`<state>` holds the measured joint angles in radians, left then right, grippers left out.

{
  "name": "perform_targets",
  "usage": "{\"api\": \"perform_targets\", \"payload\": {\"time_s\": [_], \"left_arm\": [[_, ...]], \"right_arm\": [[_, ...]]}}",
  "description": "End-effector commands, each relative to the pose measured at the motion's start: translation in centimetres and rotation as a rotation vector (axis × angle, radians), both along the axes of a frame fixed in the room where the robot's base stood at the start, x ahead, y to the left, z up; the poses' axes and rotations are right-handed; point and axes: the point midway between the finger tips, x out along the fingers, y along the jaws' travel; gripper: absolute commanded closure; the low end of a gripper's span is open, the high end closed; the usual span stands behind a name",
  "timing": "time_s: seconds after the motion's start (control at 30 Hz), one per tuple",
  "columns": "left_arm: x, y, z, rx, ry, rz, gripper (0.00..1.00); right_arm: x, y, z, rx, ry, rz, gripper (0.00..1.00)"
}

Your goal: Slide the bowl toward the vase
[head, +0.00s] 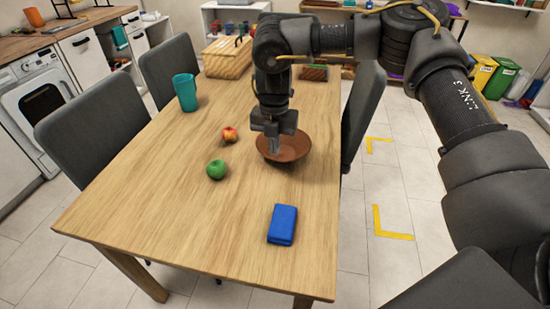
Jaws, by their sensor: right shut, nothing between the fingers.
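A brown bowl (297,146) stands upright near the right edge of the wooden table. A teal, tumbler-shaped vessel, which I take as the vase (185,92), stands upright at the table's left side, farther back than the bowl. My right gripper (274,149) points straight down with its fingers shut and empty. Its fingertips show against the inside of the bowl, left of its middle, and hide part of it. I cannot tell whether they touch the bowl. My left gripper is not in view.
A red-yellow apple (229,134) and a green apple (216,169) lie left of the bowl. A blue case (282,224) lies nearer the front. A wicker basket (227,60) stands at the back. Bare tabletop lies between bowl and vase, behind the apples.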

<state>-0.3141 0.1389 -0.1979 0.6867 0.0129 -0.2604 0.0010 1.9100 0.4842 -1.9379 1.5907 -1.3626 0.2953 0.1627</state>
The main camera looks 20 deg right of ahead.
Motion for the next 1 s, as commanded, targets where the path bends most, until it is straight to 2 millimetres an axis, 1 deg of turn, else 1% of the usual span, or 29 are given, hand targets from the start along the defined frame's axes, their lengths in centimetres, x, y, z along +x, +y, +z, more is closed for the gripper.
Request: {"api": "perform_targets", "payload": {"time_s": [0.17,0.5,0.57,0.63,0.8,1.0], "left_arm": [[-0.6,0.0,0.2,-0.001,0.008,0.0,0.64],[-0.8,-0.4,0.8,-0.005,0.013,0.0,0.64],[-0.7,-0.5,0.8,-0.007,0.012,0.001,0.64],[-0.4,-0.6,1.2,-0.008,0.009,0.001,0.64],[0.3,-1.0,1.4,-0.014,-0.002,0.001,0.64],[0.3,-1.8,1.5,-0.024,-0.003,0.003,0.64]], "right_arm": [[0.0,0.0,-1.9,-0.001,0.002,0.003,1.0],[0.0,0.2,-8.8,-0.001,0.002,0.005,1.0],[0.0,0.2,-9.9,0.0,0.001,0.005,1.0],[1.1,-0.5,-9.7,0.0,-0.004,-0.001,1.0],[2.6,-1.6,-9.8,0.0,-0.001,0.002,1.0],[3.2,-2.2,-9.9,0.001,-0.001,0.005,1.0]]}}
